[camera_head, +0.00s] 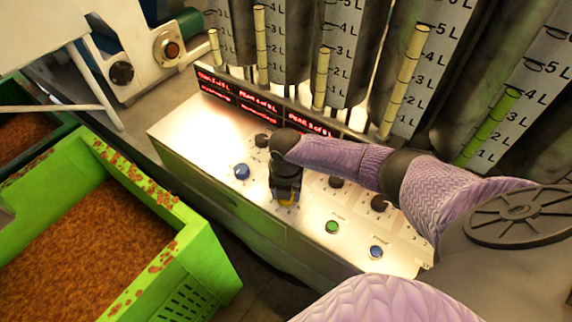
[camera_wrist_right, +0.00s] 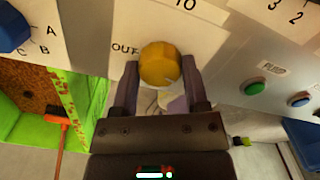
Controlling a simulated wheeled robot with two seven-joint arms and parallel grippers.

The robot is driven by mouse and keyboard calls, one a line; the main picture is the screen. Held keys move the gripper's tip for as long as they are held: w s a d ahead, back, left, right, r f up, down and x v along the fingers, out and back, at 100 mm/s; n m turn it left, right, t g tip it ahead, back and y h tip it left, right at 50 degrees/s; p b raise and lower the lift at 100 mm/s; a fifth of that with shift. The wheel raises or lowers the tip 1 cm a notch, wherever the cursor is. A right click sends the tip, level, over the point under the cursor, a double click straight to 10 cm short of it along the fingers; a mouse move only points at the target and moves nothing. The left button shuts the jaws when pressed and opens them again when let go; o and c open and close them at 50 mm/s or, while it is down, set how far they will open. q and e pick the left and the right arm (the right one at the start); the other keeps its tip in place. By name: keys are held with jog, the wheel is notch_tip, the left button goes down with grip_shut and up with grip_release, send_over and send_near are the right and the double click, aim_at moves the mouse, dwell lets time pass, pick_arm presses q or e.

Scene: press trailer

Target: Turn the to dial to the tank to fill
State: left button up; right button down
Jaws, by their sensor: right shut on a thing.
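A steel control panel (camera_head: 185,128) holds several dials and buttons. My right gripper (camera_head: 287,192) is over its front middle, pointing down. In the right wrist view its two fingers (camera_wrist_right: 160,76) are shut on the sides of a round yellow dial (camera_wrist_right: 159,62), next to the label "OUT". A blue dial (camera_head: 242,171) is left of the gripper; it also shows in the wrist view (camera_wrist_right: 12,28) beside letters A, B and C. Black dials (camera_head: 262,140) (camera_head: 335,182) (camera_head: 380,203) sit farther back. I cannot read which dial is marked "to". My left gripper is not in view.
Several grey tanks with litre scales and level tubes (camera_head: 404,80) stand behind the panel. Red displays (camera_head: 237,98) line its back. A green button (camera_head: 332,227) and blue button (camera_head: 376,252) lie right of the gripper. A green crate (camera_head: 205,262) of brown pulp stands front left.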

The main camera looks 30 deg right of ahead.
jog(key=n, duration=0.3)
jog(key=shift+n, duration=0.3)
dwell(0.3)
jog(key=shift+c, duration=1.4)
grip_release()
jog(key=shift+o, duration=0.9)
